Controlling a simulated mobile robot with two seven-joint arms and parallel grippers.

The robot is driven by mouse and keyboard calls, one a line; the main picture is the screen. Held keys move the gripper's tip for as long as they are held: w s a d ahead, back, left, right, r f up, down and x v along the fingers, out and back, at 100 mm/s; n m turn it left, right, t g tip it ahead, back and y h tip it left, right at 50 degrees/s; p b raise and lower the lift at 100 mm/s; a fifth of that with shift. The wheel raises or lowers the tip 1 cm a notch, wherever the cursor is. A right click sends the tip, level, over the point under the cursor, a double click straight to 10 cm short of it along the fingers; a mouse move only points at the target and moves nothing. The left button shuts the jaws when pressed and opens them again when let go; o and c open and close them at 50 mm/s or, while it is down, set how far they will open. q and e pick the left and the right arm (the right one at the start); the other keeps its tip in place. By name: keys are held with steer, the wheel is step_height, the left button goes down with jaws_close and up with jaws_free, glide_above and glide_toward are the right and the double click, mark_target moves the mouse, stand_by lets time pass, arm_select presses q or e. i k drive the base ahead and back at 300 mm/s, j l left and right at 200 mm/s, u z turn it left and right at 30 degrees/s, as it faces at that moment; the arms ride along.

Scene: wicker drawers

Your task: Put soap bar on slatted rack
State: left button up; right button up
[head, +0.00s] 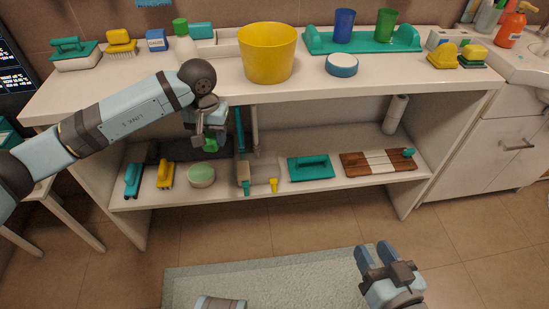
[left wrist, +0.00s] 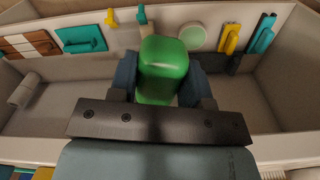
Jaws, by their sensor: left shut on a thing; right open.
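My left gripper (head: 209,138) is shut on a green block, the soap bar (head: 210,146), in front of the lower shelf opening. In the left wrist view the soap bar (left wrist: 163,68) sits between both fingers, which hide part of its sides. A brown and white striped board (head: 378,162), which looks like the slatted rack, lies on the right of the lower shelf. It also shows at the upper left of the left wrist view (left wrist: 28,46), well apart from the soap. My right gripper (head: 376,254) is open and empty above the floor at lower right.
The worktop (head: 200,88) overhangs the lower shelf. On that shelf are a teal float (head: 310,168), a round green-topped tin (head: 201,175), brushes and a white roll (head: 395,114). A yellow bucket (head: 267,55) stands above. The floor in front is mostly clear.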

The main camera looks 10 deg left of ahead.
mark_target(379, 160)
steer(key=i+l+z, duration=0.1)
steer(key=l+z, duration=0.25)
steer(key=i+l+z, duration=0.2)
steer(key=l+z, duration=0.2)
steer(key=i+l+z, duration=0.2)
steer(key=l+z, duration=0.15)
steer(key=i+j, duration=0.25)
steer(key=i, duration=0.2)
